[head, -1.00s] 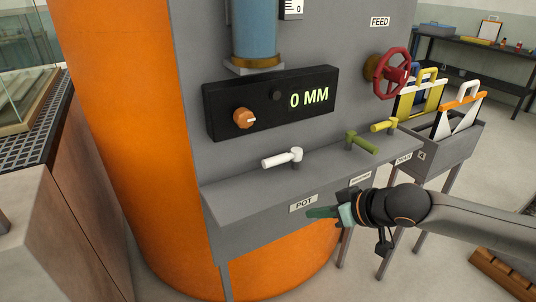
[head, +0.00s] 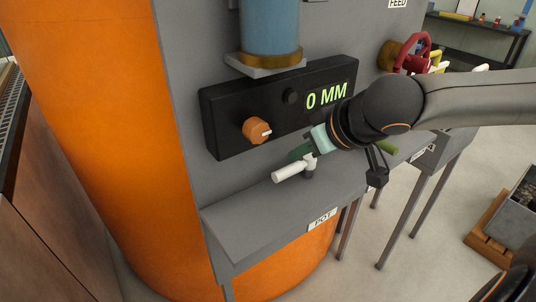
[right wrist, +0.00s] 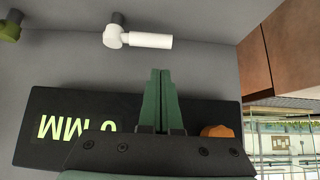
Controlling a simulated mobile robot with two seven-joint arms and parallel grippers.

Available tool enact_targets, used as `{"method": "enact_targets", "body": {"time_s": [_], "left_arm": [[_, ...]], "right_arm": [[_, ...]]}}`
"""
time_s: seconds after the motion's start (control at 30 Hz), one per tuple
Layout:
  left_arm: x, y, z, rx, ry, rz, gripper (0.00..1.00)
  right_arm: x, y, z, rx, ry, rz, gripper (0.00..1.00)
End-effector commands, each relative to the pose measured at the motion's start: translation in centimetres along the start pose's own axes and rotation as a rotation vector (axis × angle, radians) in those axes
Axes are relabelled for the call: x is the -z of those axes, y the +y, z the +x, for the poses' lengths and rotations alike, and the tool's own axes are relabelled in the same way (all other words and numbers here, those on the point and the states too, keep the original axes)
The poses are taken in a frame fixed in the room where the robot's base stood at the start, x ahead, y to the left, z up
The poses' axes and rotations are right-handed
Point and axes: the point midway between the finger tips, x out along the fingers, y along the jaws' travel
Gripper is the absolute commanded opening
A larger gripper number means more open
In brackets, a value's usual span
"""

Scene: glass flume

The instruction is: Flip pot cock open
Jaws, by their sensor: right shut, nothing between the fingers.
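The pot cock is a white lever (head: 290,171) on a short grey stem, on the grey ledge above the "POT" label (head: 322,218). Its handle points left in the head view. It also shows in the right wrist view (right wrist: 148,40), handle pointing right. My right gripper (head: 299,153) has dark green fingers, shut and empty, just behind the lever near its stem end. In the right wrist view the fingertips (right wrist: 162,72) point toward the lever with a gap in the picture; touching cannot be confirmed. My left gripper is not in view.
A black panel (head: 222,131) with an orange knob (head: 256,130) and a "0 MM" readout stands close behind the gripper. A green lever (head: 388,147) is partly hidden by my right arm. A red handwheel (head: 414,55) is farther right. The ledge left of the white lever is clear.

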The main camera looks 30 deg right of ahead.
Motion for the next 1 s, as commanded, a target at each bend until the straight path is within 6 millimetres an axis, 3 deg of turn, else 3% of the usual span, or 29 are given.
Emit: {"method": "enact_targets", "body": {"time_s": [0.47,1.0], "left_arm": [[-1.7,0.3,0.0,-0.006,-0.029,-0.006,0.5],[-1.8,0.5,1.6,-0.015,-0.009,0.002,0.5]], "right_arm": [[-0.2,0.1,1.0,-0.003,-0.003,-0.001,0.0],[-0.3,0.0,8.1,-0.001,-0.004,-0.002,0.0]]}}
